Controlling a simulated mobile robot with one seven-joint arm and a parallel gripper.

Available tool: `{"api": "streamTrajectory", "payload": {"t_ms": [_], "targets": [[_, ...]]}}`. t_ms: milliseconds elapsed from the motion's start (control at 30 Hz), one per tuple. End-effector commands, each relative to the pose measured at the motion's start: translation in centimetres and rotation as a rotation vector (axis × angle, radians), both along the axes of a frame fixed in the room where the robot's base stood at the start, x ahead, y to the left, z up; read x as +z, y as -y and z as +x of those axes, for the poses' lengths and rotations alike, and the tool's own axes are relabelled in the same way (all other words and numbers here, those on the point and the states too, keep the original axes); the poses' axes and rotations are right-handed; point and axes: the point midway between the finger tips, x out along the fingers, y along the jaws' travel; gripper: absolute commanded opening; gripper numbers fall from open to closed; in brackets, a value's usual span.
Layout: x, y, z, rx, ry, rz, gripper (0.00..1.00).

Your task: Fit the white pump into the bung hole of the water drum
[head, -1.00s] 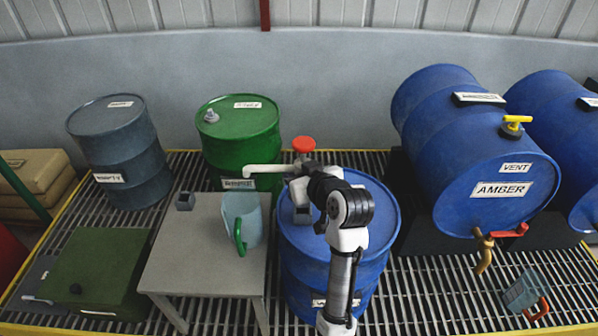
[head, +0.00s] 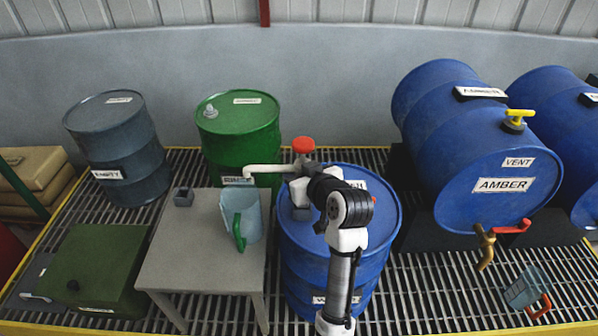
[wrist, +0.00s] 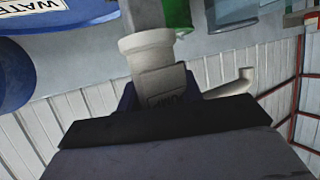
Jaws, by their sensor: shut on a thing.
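The white pump (head: 262,169) has a red knob (head: 303,145) on top and a spout pointing left, over the side table. My gripper (head: 306,183) is shut on the pump's body above the water drum. The wrist view shows the pump's white collar (wrist: 150,50), its grey lower tube and a block marked PUMP. The blue water drum (head: 380,235) stands upright, and its lid is partly hidden by my arm. The drum also shows at the upper left of the wrist view (wrist: 85,10). The bung hole is hidden, so I cannot tell whether the tube is in it.
A grey table (head: 185,245) with a pale jug (head: 250,215) stands left of the water drum. A green drum (head: 240,135) and a grey drum (head: 125,150) stand behind. Blue drums, one marked AMBER (head: 465,150), lie at right. Open grating (head: 430,300) lies between.

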Motion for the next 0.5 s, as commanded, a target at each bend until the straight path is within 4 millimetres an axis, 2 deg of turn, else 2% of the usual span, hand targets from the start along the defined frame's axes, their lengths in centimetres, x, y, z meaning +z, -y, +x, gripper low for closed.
{"api": "streamTrajectory", "payload": {"t_ms": [500], "targets": [[-1.3,0.0,0.0,0.0,0.002,0.0,0.02]]}}
